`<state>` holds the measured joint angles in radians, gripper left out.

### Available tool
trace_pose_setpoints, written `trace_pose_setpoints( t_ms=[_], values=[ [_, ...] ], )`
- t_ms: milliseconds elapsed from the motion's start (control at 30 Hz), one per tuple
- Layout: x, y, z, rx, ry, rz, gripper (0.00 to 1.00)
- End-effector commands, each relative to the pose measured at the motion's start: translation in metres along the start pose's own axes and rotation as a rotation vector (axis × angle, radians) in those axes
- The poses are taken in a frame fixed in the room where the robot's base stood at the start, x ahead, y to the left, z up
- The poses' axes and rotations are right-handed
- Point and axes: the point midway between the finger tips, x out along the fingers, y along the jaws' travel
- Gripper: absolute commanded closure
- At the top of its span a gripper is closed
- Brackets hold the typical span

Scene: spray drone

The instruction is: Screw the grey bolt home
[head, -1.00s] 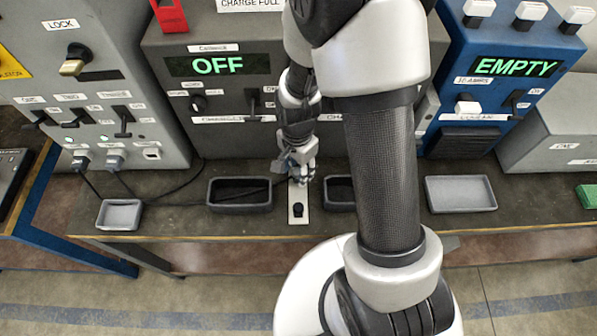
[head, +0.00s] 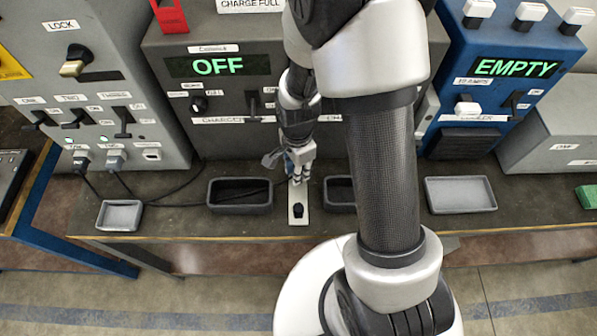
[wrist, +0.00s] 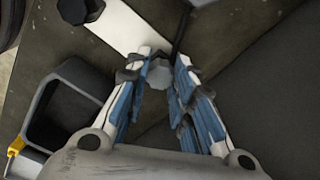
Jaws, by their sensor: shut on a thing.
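The grey bolt (wrist: 158,76) shows its faceted head between my fingertips in the wrist view. My gripper (wrist: 155,72) is shut on it, with blue-padded fingers on both sides. The bolt's shank and any hole under it are hidden. A pale plate (wrist: 120,25) lies under the fingertips, with a black bolt head (wrist: 74,10) farther along it. In the head view my gripper (head: 299,180) is at the far end of the plate (head: 298,220), and the black bolt (head: 298,209) is at its near end. The grey bolt cannot be made out there.
Dark trays stand left (head: 240,208) and right (head: 340,207) of the plate, close to my gripper. Lighter trays stand at far left (head: 119,228) and right (head: 460,208). A dark console (head: 225,120) reading OFF rises behind. A cable crosses the bench nearby.

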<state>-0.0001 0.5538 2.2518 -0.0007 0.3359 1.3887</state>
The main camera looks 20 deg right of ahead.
Motion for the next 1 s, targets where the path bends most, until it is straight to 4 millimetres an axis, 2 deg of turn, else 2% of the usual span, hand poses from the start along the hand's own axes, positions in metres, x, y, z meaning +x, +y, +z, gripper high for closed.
trace_pose_setpoints(
  t_ms=[600,733,1000],
  values=[
    [0.0014,0.0001,0.0001,0.924,0.001,0.001,1.0],
    [0.0015,0.0001,0.0001,1.008,0.001,0.001,1.0],
    [0.0014,0.0001,0.0,1.016,0.001,0.001,1.0]
  ],
)
